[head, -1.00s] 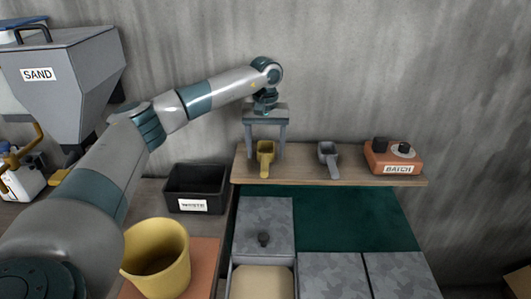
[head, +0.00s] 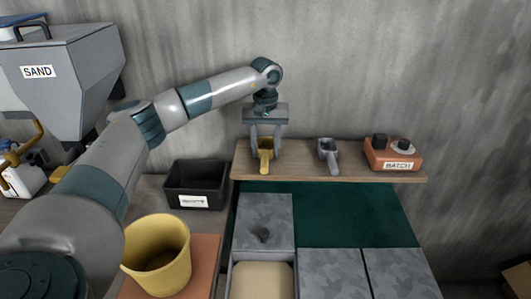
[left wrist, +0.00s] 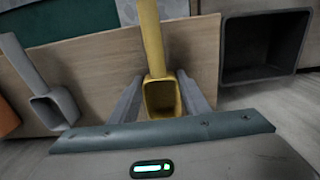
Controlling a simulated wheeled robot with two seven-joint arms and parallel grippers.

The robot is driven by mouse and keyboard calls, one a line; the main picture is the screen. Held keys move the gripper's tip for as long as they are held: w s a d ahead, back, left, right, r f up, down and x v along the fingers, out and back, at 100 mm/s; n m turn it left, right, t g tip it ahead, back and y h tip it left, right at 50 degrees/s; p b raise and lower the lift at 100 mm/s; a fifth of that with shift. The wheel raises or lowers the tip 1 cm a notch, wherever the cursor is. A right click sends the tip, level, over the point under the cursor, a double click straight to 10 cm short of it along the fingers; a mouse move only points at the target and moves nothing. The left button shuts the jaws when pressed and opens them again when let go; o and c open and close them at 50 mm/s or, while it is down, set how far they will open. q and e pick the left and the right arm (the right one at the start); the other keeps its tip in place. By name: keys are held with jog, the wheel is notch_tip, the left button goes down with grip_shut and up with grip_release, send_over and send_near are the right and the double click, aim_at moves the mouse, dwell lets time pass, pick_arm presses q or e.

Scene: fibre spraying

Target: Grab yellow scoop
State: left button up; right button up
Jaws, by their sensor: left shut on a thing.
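The yellow scoop (head: 265,158) is on the wooden shelf at the back, its handle toward me. My left gripper (head: 265,144) reaches down over it from above, with a finger on each side of its cup, and is shut on it. In the left wrist view, the yellow scoop (left wrist: 161,95) sits between the two grey fingers (left wrist: 163,98), its open cup showing and its handle running up out of the picture. Whether it touches the shelf is hard to tell. My right gripper is not in view.
A grey scoop (head: 328,153) and the orange BATCH box (head: 393,157) are to the right on the shelf (head: 300,175). A black bin (head: 196,180) is at left, with a yellow bucket (head: 157,262) in front. The SAND hopper (head: 72,75) hangs far left.

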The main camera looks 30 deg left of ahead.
pick_arm(q)
jog(key=shift+r, duration=0.1)
